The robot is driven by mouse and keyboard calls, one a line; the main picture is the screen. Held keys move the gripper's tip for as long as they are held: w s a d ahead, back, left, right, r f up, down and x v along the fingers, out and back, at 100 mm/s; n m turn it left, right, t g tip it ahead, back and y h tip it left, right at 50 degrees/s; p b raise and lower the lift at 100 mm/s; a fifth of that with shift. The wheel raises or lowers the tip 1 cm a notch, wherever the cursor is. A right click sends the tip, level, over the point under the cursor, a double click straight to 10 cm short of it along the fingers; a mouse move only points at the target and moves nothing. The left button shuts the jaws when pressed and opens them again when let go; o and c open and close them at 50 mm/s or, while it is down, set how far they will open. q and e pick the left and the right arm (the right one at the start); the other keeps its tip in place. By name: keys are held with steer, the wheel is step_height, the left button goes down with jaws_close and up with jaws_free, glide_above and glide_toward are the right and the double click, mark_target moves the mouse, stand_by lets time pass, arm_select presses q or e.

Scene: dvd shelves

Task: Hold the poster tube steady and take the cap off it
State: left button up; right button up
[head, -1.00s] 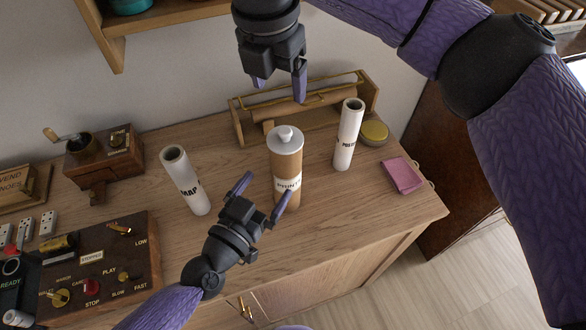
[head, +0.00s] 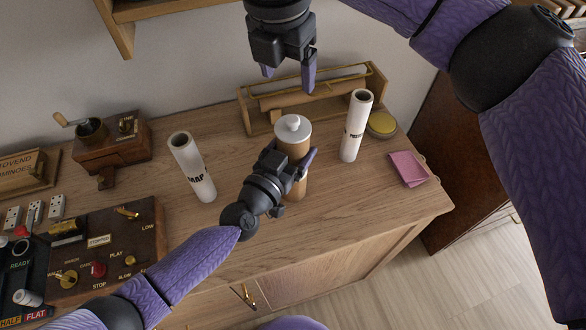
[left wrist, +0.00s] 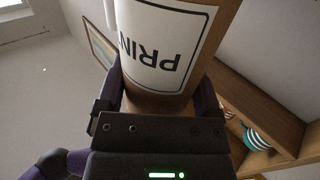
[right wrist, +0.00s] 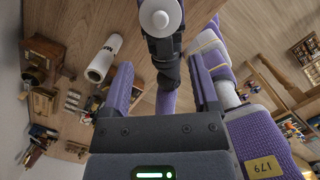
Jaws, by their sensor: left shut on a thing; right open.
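The brown poster tube (head: 297,189) stands upright on the wooden counter. Its white cap (head: 293,128) with a round knob sits on top; the cap also shows in the right wrist view (right wrist: 160,17). My left gripper (head: 296,165) is shut around the tube's body from the front. In the left wrist view the tube's white printed label (left wrist: 165,45) fills the space between the fingers. In the head view the gripper hides that label. My right gripper (head: 289,75) is open and empty, pointing down above and behind the cap.
A white MAP tube (head: 192,168) stands left, another white tube (head: 356,125) right. A wooden rack (head: 377,82) is behind. A yellow-topped tin (head: 382,123) and pink cloth (head: 408,168) lie right. A control panel (head: 140,225) and hand-cranked box (head: 112,145) are left.

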mark_target(293, 119)
arm_select(q)
jaws_close()
arm_select(e)
steer(key=f, duration=0.3)
steer(key=w+f, duration=0.1)
steer(key=f, duration=0.6)
steer(key=shift+w+d, duration=0.2)
steer(key=shift+d, duration=0.15)
steer(key=shift+r, duration=0.1)
jaws_close()
steer(key=shift+r, duration=0.15)
steer(key=shift+r, duration=1)
